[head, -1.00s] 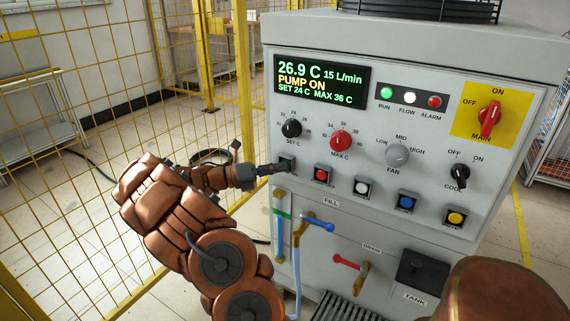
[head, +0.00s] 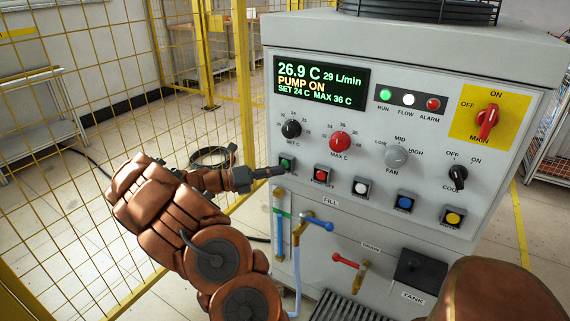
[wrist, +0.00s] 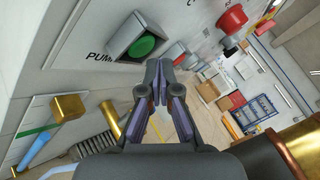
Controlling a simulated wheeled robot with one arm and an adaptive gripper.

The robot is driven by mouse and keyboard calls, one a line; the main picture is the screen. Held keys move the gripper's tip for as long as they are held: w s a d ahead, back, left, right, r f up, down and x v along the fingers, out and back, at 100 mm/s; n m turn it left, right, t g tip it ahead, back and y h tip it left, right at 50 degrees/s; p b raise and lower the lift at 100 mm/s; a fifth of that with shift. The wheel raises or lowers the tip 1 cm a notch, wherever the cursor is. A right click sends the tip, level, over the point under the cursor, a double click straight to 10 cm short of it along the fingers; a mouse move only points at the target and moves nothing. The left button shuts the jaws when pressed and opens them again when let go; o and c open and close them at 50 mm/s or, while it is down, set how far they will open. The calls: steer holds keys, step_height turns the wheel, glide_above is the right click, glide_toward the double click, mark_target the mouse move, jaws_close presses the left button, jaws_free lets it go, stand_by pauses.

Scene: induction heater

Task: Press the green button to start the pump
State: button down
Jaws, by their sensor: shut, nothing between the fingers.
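The green button (head: 286,164) is at the left end of the button row on the grey panel. In the wrist view the green button (wrist: 141,46) shows large in its dark square frame, up and left of the fingertips. My gripper (head: 279,171) is shut and empty, its tip just below the green button. In the wrist view my gripper (wrist: 158,64) has its fingertips together, with a small gap to the button. The display (head: 322,82) reads PUMP ON, 26.9 C and 29 L/min. The RUN lamp (head: 386,95) is green.
Red (head: 323,174), white (head: 361,187), blue (head: 405,203) and yellow (head: 453,217) buttons continue to the right. Knobs sit above them. A blue-handled fill valve (head: 316,222) and sight tube (head: 279,225) lie below. A yellow mesh fence (head: 90,110) stands at left.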

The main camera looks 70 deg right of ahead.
steer(key=shift+w+a+p, duration=0.25)
steer(key=shift+a+p, duration=0.4)
steer(key=shift+a, duration=0.6)
steer(key=shift+w+a+p, duration=0.25)
steer(key=shift+a+p, duration=0.35)
steer(key=shift+a, duration=0.6)
steer(key=w+a+p, duration=0.2)
steer(key=a+p, duration=0.2)
steer(key=a, duration=0.6)
steer(key=shift+w+a, duration=0.15)
steer(key=shift+a, duration=0.2)
